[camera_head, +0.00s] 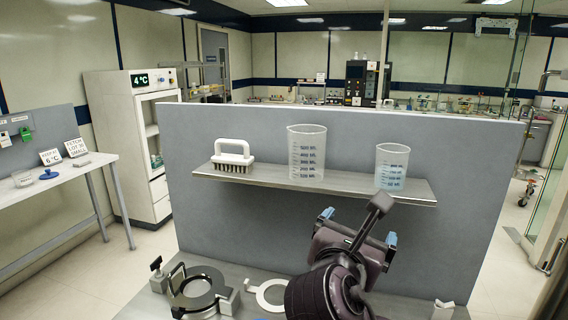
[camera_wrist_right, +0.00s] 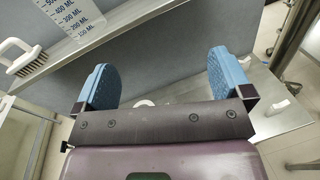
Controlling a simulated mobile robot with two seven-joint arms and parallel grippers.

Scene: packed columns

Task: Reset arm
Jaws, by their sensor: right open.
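My right gripper (camera_head: 358,226) is in front of the grey panel, below the shelf, at the lower right of the head view. In the right wrist view its two blue finger pads (camera_wrist_right: 164,80) stand wide apart with nothing between them. My left gripper does not show in either view.
A shelf (camera_head: 345,181) on the panel (camera_head: 230,128) carries a brush (camera_head: 232,158), a large beaker (camera_head: 306,150) and a smaller beaker (camera_head: 391,167). A black ring clamp (camera_head: 200,290) and a white ring (camera_head: 270,296) lie on the bench below. A side table (camera_head: 65,186) stands at left.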

